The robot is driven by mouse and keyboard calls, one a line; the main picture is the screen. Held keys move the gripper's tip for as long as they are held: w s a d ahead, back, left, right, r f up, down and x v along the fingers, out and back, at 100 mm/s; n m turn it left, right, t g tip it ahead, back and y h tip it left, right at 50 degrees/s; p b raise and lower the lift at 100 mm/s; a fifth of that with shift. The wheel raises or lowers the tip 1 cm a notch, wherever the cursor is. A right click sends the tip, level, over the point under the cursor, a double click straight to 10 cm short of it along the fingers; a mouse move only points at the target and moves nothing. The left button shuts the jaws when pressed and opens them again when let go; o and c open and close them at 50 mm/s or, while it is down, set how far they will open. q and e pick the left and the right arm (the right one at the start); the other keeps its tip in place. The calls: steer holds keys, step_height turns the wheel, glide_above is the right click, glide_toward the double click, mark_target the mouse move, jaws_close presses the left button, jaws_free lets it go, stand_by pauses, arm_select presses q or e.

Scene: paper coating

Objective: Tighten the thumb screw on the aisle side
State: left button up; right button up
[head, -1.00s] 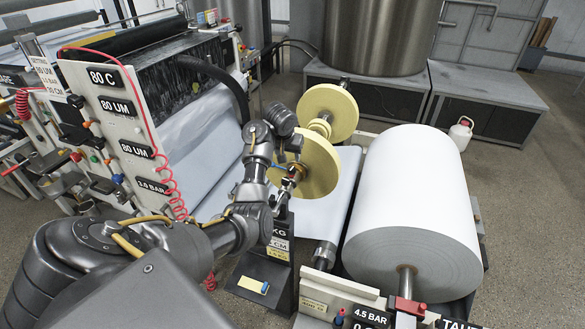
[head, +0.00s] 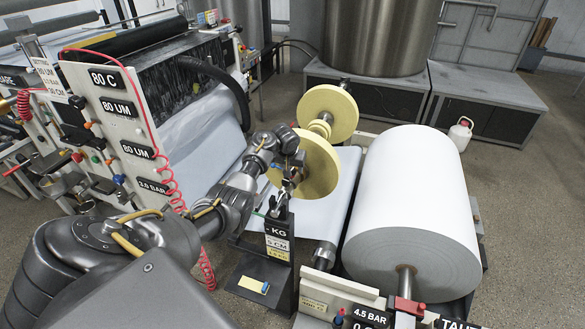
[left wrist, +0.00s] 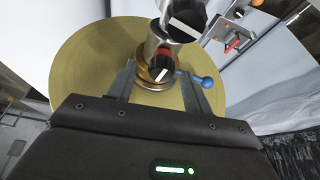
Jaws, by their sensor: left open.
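My left gripper (head: 287,183) is at the aisle-side end of the yellow flanged spool (head: 320,166). In the left wrist view its two fingers (left wrist: 157,78) are open, one on each side of a brass-coloured collar (left wrist: 154,83) on the spool's metal shaft (left wrist: 165,38). A dark end with red and white marks shows between the fingers. A blue-knobbed lever (left wrist: 207,82) points right, close to the right finger. I cannot tell which of these parts is the thumb screw, or whether the fingers touch anything. My right gripper is not shown.
A dark stand with a KG label (head: 277,229) is just below the gripper. The large white paper roll (head: 408,205) is at the right. The coating machine panel (head: 118,128) with red coiled hoses stands left. Grey floor is open behind the roll.

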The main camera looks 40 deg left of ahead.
arm_select(q)
steer(key=shift+f, duration=0.2)
steer(key=c, duration=1)
steer(key=shift+o, duration=0.2)
